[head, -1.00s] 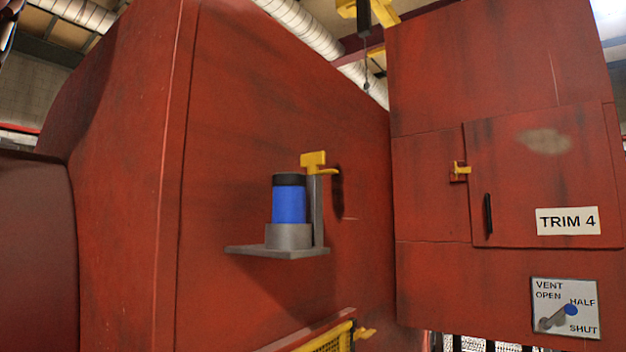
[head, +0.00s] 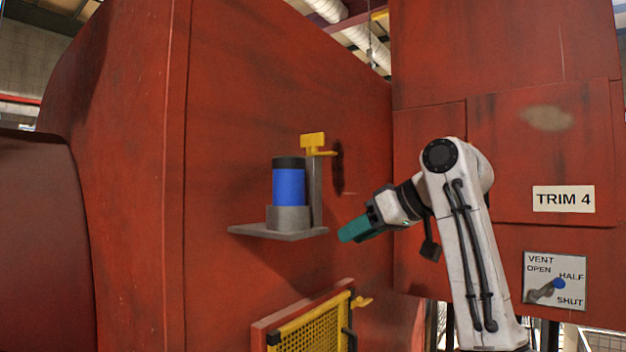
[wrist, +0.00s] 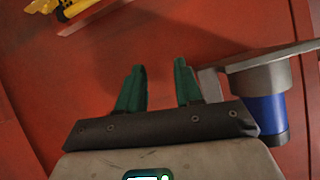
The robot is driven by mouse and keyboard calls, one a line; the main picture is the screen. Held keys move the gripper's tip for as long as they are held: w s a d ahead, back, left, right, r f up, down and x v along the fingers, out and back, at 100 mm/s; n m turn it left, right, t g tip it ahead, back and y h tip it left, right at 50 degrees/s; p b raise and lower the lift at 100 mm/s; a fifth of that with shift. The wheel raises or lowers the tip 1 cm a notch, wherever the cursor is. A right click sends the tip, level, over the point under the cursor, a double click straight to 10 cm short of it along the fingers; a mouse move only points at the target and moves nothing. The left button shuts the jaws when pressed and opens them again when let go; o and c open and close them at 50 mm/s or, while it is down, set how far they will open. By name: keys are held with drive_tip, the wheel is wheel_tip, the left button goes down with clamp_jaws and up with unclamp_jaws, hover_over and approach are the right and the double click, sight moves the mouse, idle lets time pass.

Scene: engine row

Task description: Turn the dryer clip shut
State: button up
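The dryer appears to be the blue cylinder with a black top (head: 289,187), upright in a grey cup on a small grey shelf (head: 278,232) on the red wall. A yellow clip (head: 313,141) sits on top of a grey post just right of the cylinder. Its arm points right, away from the cylinder's top. My gripper (head: 352,232) is right of the shelf and below the clip, touching neither. In the wrist view its two green fingers (wrist: 159,75) are apart with nothing between them. There the blue cylinder (wrist: 265,115) hangs inverted at right; the clip does not show.
A yellow mesh guard (head: 315,331) with a yellow latch (head: 361,302) is below the shelf. The space before the shelf is clear.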

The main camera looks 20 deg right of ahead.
sight(312, 134)
drive_tip(key=s+a+r+n+y+p, duration=0.1)
drive_tip(key=s+r, duration=0.2)
drive_tip(key=r, duration=0.8)
drive_tip(key=s+a+r+n, duration=0.1)
drive_tip(key=s+r, duration=0.1)
drive_tip(key=r, duration=0.9)
drive_tip(key=shift+t, duration=0.4)
drive_tip(key=p+x, duration=0.3)
drive_tip(key=x, duration=0.7)
drive_tip(key=shift+w+a+f, duration=0.1)
drive_tip(key=shift+a+f, duration=0.1)
drive_tip(key=shift+a, duration=0.2)
clamp_jaws()
